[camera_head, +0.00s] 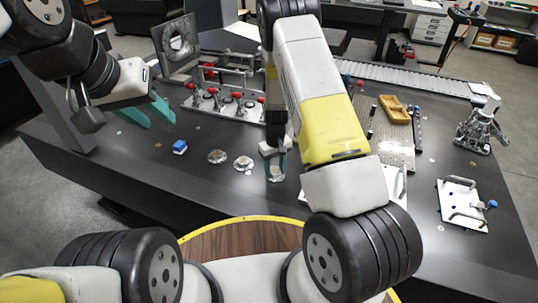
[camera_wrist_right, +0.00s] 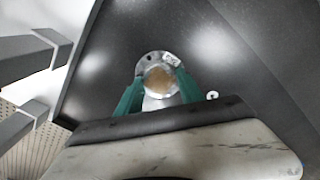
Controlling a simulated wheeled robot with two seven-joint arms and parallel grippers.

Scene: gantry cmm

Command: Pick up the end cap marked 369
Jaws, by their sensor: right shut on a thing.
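My right gripper (camera_head: 275,166) points down at the dark table in the head view, with its teal fingers on either side of a round metal end cap (camera_head: 276,175). In the right wrist view the gripper (camera_wrist_right: 158,95) is shut on this end cap (camera_wrist_right: 158,78), a grey flanged disc with a tan centre and a small white label at its upper right. The label is too small to read. Two more round metal end caps, one (camera_head: 243,163) and another (camera_head: 217,156), lie to the left on the table. My left gripper (camera_head: 150,112) is open and empty above the table's left side.
To the right are a yellow tray (camera_head: 395,108) and a white plate with handles (camera_head: 463,204).

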